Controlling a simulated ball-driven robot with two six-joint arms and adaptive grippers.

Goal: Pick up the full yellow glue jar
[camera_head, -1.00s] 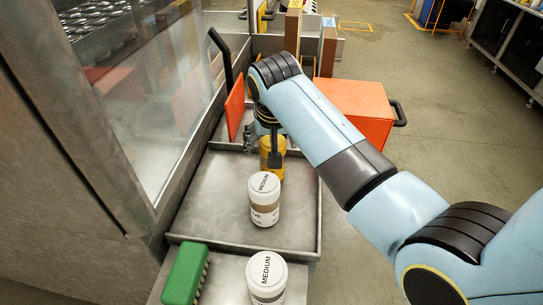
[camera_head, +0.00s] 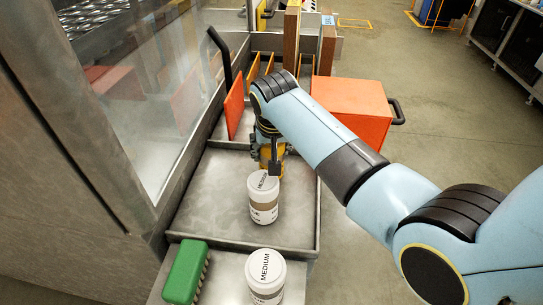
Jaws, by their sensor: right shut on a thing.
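The yellow glue jar (camera_head: 265,168) is at the far end of the metal tray, behind a white jar, and is partly hidden by my gripper. My right gripper (camera_head: 271,164) reaches down over it from the upper right and is shut on it. I cannot tell whether the jar is clear of the tray. My left gripper is not in view.
A white jar marked MEDIUM (camera_head: 264,200) stands just in front on the tray (camera_head: 215,195). Another white jar (camera_head: 265,277) and a green brush (camera_head: 186,272) are nearer. An orange box (camera_head: 352,107) is at right, and a glass panel (camera_head: 150,90) at left.

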